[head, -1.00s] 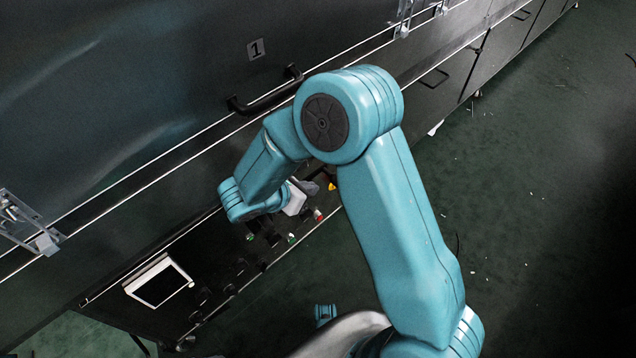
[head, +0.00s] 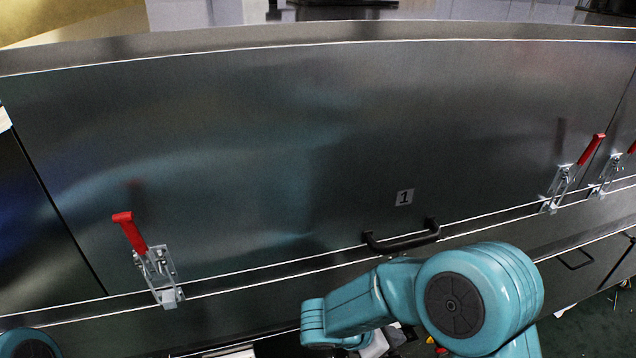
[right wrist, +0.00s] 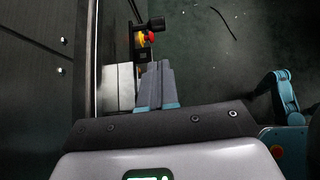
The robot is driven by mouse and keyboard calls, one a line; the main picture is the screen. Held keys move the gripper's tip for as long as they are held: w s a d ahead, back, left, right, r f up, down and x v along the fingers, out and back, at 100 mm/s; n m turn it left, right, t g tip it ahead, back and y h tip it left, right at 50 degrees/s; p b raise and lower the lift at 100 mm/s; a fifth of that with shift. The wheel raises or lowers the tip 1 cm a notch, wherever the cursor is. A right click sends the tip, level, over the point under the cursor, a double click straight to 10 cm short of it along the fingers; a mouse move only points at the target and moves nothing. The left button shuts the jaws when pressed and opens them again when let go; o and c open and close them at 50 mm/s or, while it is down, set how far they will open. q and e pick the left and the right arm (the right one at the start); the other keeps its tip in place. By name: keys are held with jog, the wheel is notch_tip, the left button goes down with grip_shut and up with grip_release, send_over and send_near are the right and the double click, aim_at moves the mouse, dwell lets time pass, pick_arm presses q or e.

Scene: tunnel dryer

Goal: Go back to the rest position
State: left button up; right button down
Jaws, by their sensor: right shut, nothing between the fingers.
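My right arm bends in front of the dryer panel in the head view, and its gripper (head: 398,337) is mostly hidden behind the arm links at the bottom edge. In the right wrist view the grey fingers of my right gripper (right wrist: 155,72) are together and empty. They are close to a dark panel front. A small teal part of my own body shows at the bottom left of the head view. My left gripper is not in view.
The dryer panel marked 1 (head: 404,197) has a black handle (head: 402,240). A red-handled latch (head: 158,270) is at its left, another (head: 570,175) at its right. A red and yellow button (right wrist: 148,37) is beyond my right fingers. Green floor (right wrist: 215,60) lies open to the right.

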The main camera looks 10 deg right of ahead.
jog(key=s+a+f+m+y, duration=0.6)
jog(key=s+f+m+y, duration=0.15)
jog(key=f+m, duration=0.3)
jog(key=s+a+f+m+y, duration=0.6)
jog(key=s+f+m, duration=0.25)
jog(key=m, duration=0.25)
notch_tip(320, 180, up, 23)
jog(key=w+p, duration=0.1)
jog(key=p, duration=2.2)
jog(key=shift+w+g+p, duration=0.15)
jog(key=shift+g+p, duration=0.15)
jog(key=shift+d, duration=0.1)
jog(key=shift+d, duration=0.1)
